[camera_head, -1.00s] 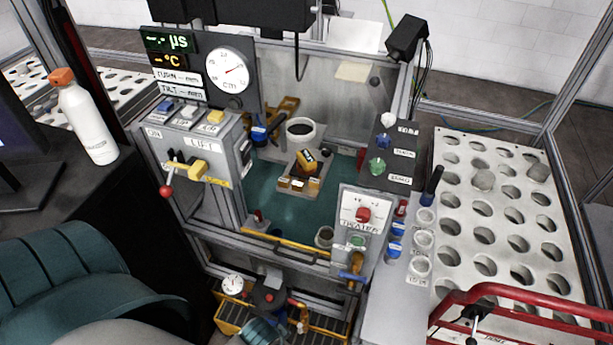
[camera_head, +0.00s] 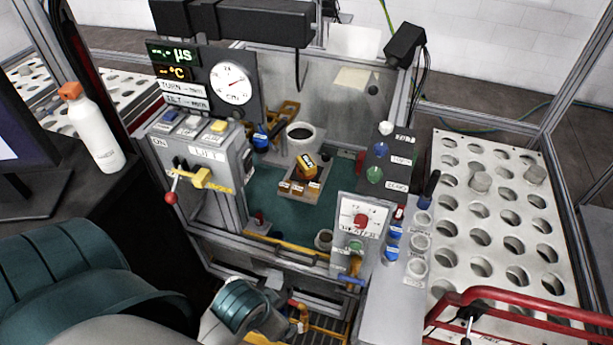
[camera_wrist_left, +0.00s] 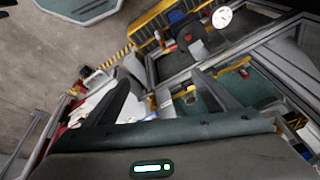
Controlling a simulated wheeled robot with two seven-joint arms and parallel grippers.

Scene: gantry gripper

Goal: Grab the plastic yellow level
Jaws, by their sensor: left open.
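A yellow plastic lever handle (camera_head: 203,179) sticks out from the front of the grey LIFT panel (camera_head: 212,153), left of centre in the head view. A lever with a red ball (camera_head: 171,198) is just left of it. My left gripper (camera_head: 275,322) is low in the head view, below and right of the yellow handle and well apart from it. In the left wrist view its two dark fingers (camera_wrist_left: 166,95) are spread with nothing held between them. The yellow handle cannot be made out clearly in the wrist view. My right gripper is not in view.
The gantry frame and the TREATER box (camera_head: 361,216) stand around a teal-floored bay. A yellow bar (camera_head: 285,246) crosses its front. A white bottle (camera_head: 92,128) stands on the black surface at left. A perforated white board (camera_head: 463,205) and red rail (camera_head: 520,306) are at right.

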